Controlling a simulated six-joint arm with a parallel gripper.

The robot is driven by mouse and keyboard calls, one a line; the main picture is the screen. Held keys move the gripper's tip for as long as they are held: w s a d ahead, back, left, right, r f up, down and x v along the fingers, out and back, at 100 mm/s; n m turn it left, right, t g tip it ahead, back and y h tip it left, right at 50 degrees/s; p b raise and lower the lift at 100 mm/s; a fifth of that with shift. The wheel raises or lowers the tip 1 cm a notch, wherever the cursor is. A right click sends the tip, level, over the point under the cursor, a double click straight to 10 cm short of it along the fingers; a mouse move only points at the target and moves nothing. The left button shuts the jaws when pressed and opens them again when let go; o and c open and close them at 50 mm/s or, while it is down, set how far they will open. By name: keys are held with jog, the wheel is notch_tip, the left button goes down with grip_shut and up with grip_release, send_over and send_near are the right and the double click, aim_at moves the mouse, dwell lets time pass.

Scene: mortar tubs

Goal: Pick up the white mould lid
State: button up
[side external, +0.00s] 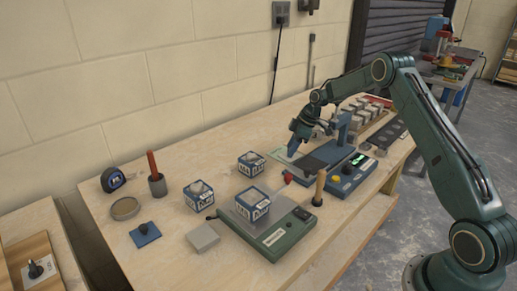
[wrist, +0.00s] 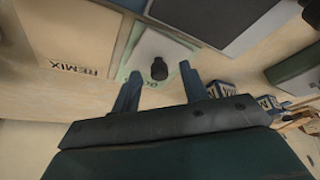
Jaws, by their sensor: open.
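The white mould lid (wrist: 150,45) is a pale flat plate with a black knob (wrist: 159,69), lying on a light green sheet in the wrist view. My gripper (wrist: 160,72) is open, and the knob appears between its two fingers in that view. I cannot tell how far above the knob the fingertips are. In the side external view my gripper (side external: 294,151) points down over the back of the bench, at the pale green sheet (side external: 281,155). The lid is mostly hidden there by the gripper.
A pale panel marked REMIX (wrist: 75,35) lies beside the green sheet. Several blue-and-white tubs (side external: 251,164) stand left of my gripper, one on a green scale (side external: 270,238). A blue lid (side external: 145,236) lies front left. A blue machine (side external: 350,178) stands close right.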

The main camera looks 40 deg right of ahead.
jog(key=shift+c, duration=0.4)
grip_shut()
jog(key=shift+r, duration=0.1)
notch_tip(320, 180, up, 20)
dwell(0.6)
dwell(0.6)
